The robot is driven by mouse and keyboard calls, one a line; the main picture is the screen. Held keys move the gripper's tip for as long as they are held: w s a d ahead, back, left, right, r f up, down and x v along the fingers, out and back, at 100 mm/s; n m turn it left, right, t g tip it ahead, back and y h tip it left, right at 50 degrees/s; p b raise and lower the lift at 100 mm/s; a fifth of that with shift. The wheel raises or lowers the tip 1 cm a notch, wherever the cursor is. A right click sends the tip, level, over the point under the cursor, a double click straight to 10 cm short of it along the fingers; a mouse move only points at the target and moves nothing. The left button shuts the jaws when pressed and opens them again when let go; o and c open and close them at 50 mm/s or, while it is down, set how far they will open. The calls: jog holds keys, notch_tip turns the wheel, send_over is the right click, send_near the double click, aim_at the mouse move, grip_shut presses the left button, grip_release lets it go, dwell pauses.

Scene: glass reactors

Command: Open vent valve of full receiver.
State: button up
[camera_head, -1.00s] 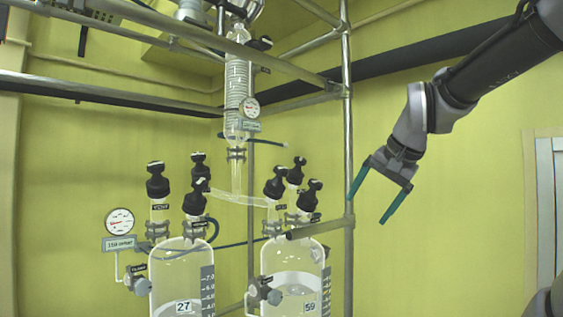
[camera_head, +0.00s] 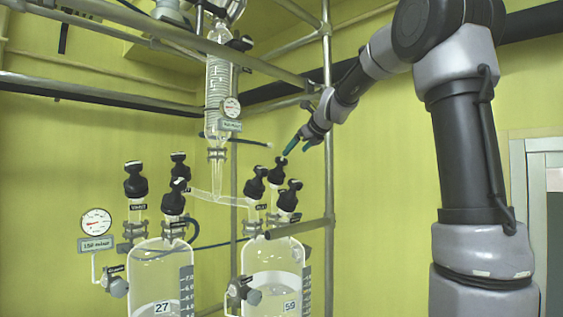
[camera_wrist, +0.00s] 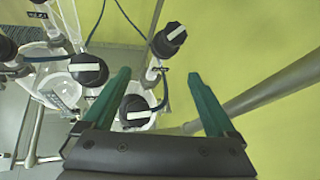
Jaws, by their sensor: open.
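Two glass receivers stand side by side in the head view: receiver 27 (camera_head: 160,262) at left and receiver 59 (camera_head: 272,258) at right. Receiver 59 shows a pale liquid surface in its upper body; the level in receiver 27 is hard to tell. Each has several black valve knobs on top, including a left knob (camera_head: 135,178) on 27 and a rear knob (camera_head: 278,170) on 59. My gripper (camera_head: 299,147) is open and empty, just above and right of the rear knob. In the wrist view, a white-marked knob (camera_wrist: 135,110) lies between my fingers (camera_wrist: 158,74), with another knob (camera_wrist: 168,40) beyond.
A glass coil condenser (camera_head: 218,90) hangs above, with a glass branch tube (camera_head: 215,197) to the valves. Metal frame bars cross the scene, with an upright (camera_head: 328,120) beside my gripper. A gauge (camera_head: 96,222) stands left.

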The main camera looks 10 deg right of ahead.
aim_at(283, 159)
jog(key=w+a+f+m, duration=0.1)
jog(key=w, duration=0.4)
jog(key=w+a+f+m, duration=0.1)
jog(key=w+m, duration=0.1)
jog(key=w, duration=0.3)
jog(key=w+f+m, duration=0.1)
jog(key=w, duration=0.4)
jog(key=shift+w+a+f+t, duration=0.1)
jog(key=shift+w+a+t, duration=0.1)
jog(key=shift+a+t, duration=0.2)
jog(key=c, duration=1.4)
jog(key=shift+d, duration=0.1)
jog(key=n+y, duration=0.2)
jog(key=n, duration=0.1)
jog(key=shift+n+g, duration=0.3)
jog(key=shift+g, duration=0.1)
jog(key=n+g+y, duration=0.1)
jog(key=n, duration=0.2)
jog(key=n+g+y, duration=0.2)
jog(key=n, duration=0.1)
jog(key=shift+n+y, duration=0.3)
jog(key=shift+n, duration=0.1)
